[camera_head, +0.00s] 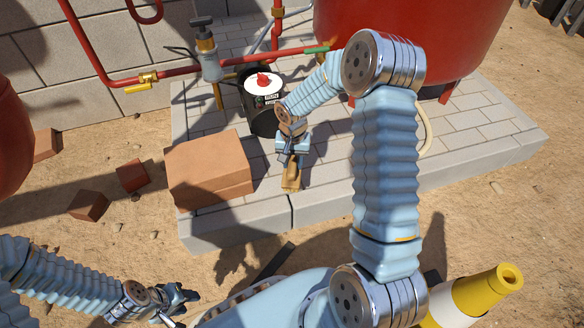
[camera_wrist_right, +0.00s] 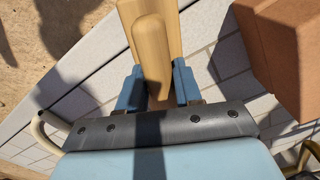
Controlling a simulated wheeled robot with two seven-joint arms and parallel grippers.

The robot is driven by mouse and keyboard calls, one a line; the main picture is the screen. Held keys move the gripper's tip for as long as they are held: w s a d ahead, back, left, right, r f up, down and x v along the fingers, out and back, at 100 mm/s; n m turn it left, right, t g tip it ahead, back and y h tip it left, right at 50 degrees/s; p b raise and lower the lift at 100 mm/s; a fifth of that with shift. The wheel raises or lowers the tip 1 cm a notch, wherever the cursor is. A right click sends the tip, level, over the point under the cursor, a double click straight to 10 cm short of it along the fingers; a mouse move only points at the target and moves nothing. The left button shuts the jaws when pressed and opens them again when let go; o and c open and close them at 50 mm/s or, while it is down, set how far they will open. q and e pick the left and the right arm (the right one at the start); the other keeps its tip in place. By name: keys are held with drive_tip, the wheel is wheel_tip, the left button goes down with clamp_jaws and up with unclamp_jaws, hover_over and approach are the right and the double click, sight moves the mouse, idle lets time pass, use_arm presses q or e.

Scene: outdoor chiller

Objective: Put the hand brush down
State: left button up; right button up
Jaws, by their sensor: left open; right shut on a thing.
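The hand brush (camera_head: 291,181) shows as a tan wooden piece at the end of my right arm, over the paved platform. My right gripper (camera_head: 291,160) is shut on it. In the right wrist view the pale wooden brush (camera_wrist_right: 153,45) sits between the blue fingers of my right gripper (camera_wrist_right: 156,88) and extends away from them. I see no bristles. I cannot tell whether the brush touches the paving. My left gripper (camera_head: 178,303) is open and empty, low at the left over the sandy ground.
The stone platform (camera_head: 330,195) has an orange-brown block (camera_head: 208,172) left of the brush. Behind stand a black container (camera_head: 262,122) with a white and red top, and red pipes (camera_head: 100,70). A large red tank (camera_head: 455,40) stands at right. A yellow-white cone (camera_head: 475,297) is at lower right.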

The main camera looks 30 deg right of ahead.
drive_tip(key=shift+w+d+f, duration=0.2)
drive_tip(key=shift+w+f, duration=0.3)
drive_tip(key=shift+f, duration=0.1)
drive_tip(key=shift+w+d+f, duration=0.2)
drive_tip(key=shift+w+f, duration=0.25)
drive_tip(key=shift+f, duration=0.15)
drive_tip(key=shift+w+d+f+b, duration=0.15)
drive_tip(key=shift+f+b, duration=0.1)
drive_tip(key=shift+f, duration=0.7)
drive_tip(key=shift+w+a+f+b, duration=0.15)
drive_tip(key=shift+f+b, duration=0.1)
drive_tip(key=shift+f, duration=0.65)
drive_tip(key=shift+d+f, duration=0.1)
drive_tip(key=o, duration=0.6)
drive_tip(key=shift+f, duration=0.1)
drive_tip(key=shift+c, duration=0.2)
drive_tip(key=o, duration=0.4)
drive_tip(key=shift+o, duration=0.2)
